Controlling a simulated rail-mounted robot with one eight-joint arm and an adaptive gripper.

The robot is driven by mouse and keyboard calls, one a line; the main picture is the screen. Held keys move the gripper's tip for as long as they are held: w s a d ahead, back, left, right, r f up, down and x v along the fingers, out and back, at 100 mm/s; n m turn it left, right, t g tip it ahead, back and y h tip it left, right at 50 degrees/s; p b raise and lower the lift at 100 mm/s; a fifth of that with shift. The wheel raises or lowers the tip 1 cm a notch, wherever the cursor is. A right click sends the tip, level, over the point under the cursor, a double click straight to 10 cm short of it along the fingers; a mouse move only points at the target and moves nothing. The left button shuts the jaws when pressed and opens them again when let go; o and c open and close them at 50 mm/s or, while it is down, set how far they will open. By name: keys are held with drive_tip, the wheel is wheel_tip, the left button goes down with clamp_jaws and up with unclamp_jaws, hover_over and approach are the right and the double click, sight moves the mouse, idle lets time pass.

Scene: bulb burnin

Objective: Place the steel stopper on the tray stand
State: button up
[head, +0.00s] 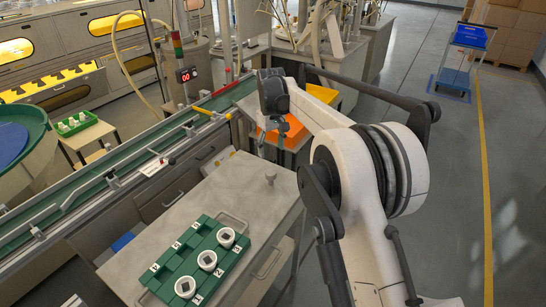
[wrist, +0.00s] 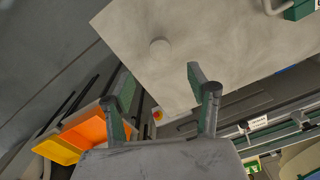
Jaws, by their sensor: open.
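The steel stopper (head: 270,179) is a small grey knob standing alone on the far right part of the grey workbench (head: 190,215). In the wrist view it shows from above as a pale round cap (wrist: 160,46), just beyond the fingertips and between their lines. My gripper (head: 272,145) hangs past the bench's far edge, above and apart from the stopper. In the wrist view my gripper (wrist: 160,80) has its two fingers spread with nothing between them. An orange tray (head: 288,132) stands behind my gripper; I cannot tell which support is the tray stand.
A green block with white round pieces (head: 205,260) sits on the bench's near part. A conveyor (head: 130,170) runs along the left. A small stand carries a green crate (head: 75,123). A yellow tray (head: 322,93) lies behind the orange one. The bench around the stopper is clear.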

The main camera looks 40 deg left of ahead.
drive_tip(key=shift+r, duration=0.2)
